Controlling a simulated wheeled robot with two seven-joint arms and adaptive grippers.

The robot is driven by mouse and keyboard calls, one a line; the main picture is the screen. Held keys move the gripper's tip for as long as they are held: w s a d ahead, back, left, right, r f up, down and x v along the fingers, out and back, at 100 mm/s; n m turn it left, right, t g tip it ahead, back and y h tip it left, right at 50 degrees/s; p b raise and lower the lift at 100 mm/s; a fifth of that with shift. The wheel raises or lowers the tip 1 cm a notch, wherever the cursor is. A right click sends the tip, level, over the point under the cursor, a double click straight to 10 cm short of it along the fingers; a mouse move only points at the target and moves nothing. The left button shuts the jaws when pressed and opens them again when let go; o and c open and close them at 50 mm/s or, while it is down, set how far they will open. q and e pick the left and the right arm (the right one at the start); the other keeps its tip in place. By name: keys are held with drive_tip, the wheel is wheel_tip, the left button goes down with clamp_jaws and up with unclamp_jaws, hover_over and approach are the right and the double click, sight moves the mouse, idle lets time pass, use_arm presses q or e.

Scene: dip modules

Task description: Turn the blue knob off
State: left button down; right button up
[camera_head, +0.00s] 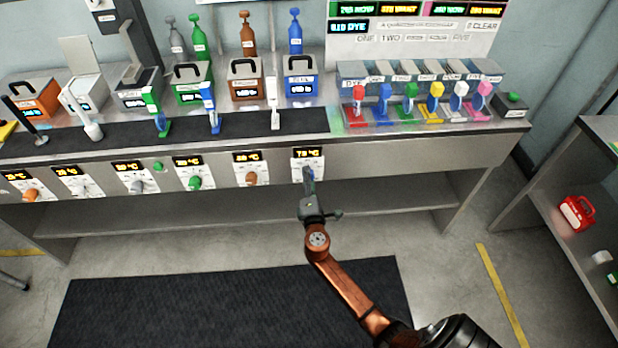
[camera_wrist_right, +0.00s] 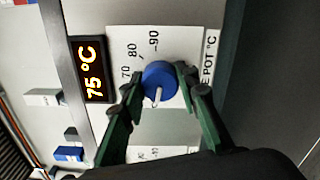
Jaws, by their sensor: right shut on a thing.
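The blue knob (camera_wrist_right: 160,82) sits on a white dial plate with printed numbers, beside a display (camera_wrist_right: 91,69) reading 75 °C in the right wrist view. A pale pointer on the knob shows at its lower edge. My right gripper (camera_wrist_right: 160,85) has its two green fingers on either side of the knob, shut on it. In the head view the right gripper (camera_head: 309,188) reaches the rightmost dial panel (camera_head: 308,163) on the bench front and covers most of the knob. My left gripper is not in view.
More knobs, including a green one (camera_head: 195,183) and a brown one (camera_head: 251,179), line the bench front to the left. Above stand a blue pot (camera_head: 301,85) and a rack of coloured dippers (camera_head: 410,108).

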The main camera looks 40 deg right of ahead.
drive_tip(key=shift+f, duration=0.1)
drive_tip(key=o, duration=1.2)
drive_tip(key=shift+c, duration=0.2)
drive_tip(key=v, duration=1.2)
